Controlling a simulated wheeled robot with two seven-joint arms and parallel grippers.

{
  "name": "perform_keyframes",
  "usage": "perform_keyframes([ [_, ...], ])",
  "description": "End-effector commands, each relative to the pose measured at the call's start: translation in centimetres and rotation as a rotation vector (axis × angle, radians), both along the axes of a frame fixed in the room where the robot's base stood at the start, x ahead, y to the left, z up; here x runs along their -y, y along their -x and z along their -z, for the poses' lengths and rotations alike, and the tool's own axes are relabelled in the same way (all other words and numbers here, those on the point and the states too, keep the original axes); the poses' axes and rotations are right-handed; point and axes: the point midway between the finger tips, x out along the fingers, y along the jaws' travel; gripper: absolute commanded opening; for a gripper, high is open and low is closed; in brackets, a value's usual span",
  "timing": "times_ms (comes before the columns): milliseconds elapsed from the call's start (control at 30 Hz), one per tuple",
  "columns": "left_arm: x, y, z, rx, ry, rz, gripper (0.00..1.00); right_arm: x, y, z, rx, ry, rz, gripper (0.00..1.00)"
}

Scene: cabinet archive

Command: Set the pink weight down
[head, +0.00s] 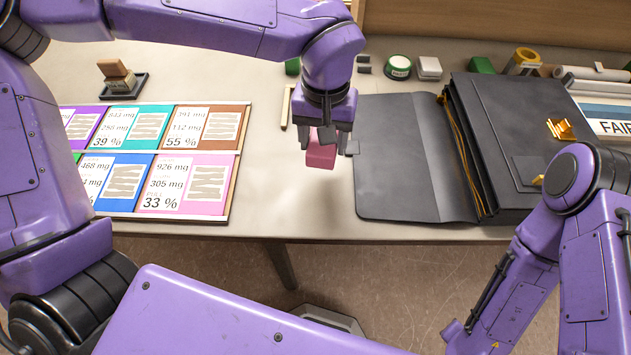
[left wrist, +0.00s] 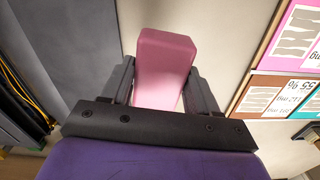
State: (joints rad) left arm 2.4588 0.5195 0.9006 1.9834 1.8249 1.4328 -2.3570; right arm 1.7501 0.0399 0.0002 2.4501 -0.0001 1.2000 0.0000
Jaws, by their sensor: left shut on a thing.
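The pink weight (head: 320,155) is a small block held between the fingers of my left gripper (head: 325,142). The gripper points down over the bare table strip between the colored cards and the black folder. In the left wrist view, the weight (left wrist: 163,65) stands between the two dark fingers (left wrist: 160,90), its far end sticking out past them. I cannot tell whether its underside touches the table. Of my right arm only links show at the lower right; its gripper is out of view.
A board of colored cards (head: 235,192) lies left of the weight. An open black folder case (head: 400,190) lies close on the right. The table's front edge is near.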

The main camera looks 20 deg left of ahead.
Motion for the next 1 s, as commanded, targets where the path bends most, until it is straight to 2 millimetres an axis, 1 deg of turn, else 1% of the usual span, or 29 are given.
perform_keyframes([
  [33, 1.8, 1.8, -0.8, 0.007, -0.002, -0.013, 0.0, 0.0, 0.0, 0.6, 0.0, 0.0, 0.0, 0.47],
  [67, 2.7, 3.0, -1.4, 0.008, -0.003, -0.027, 0.0, 0.0, 0.0, 0.8, 0.0, 0.0, 0.0, 0.47],
  [100, 3.9, 4.7, -2.2, 0.008, -0.003, -0.047, 0.0, 0.0, 0.0, 1.1, 0.0, 0.0, 0.0, 0.47],
  [200, 5.9, 8.7, -3.4, 0.008, -0.004, -0.093, 0.0, 0.0, 0.0, 1.6, 0.0, 0.0, 0.0, 0.47],
  [300, 6.9, 11.7, -4.1, 0.007, -0.003, -0.131, 0.0, 0.0, 0.0, 1.8, 0.0, 0.0, 0.0, 0.47],
  [400, 7.2, 13.2, -4.3, 0.005, -0.003, -0.154, 0.0, 0.0, 0.0, 1.9, 0.0, 0.0, 0.0, 0.47],
  [467, 6.9, 13.1, -4.2, 0.004, -0.002, -0.161, 0.0, 0.0, 0.0, 1.8, 0.0, 0.0, 0.0, 0.47],
  [533, 6.1, 12.1, -3.8, 0.004, -0.002, -0.166, 0.0, 0.0, 0.0, 1.5, 0.0, 0.0, 0.0, 0.47],
  [767, 2.2, 7.1, -1.1, 0.004, -0.002, -0.166, 0.0, 0.0, 0.0, 0.5, 0.0, 0.0, 0.0, 0.47],
  [800, 1.4, 6.2, -0.5, 0.004, -0.003, -0.166, 0.0, 0.0, 0.0, 0.3, 0.0, 0.0, 0.0, 0.47],
  [900, 0.4, 5.0, 2.0, 0.002, -0.004, -0.162, 0.0, 0.0, 0.0, 0.5, 0.0, 0.0, 0.0, 0.47],
  [1000, -0.3, 3.9, 3.6, 0.004, -0.003, -0.16, 0.0, 0.0, 0.0, 0.5, 0.0, 0.0, 0.0, 0.47],
])
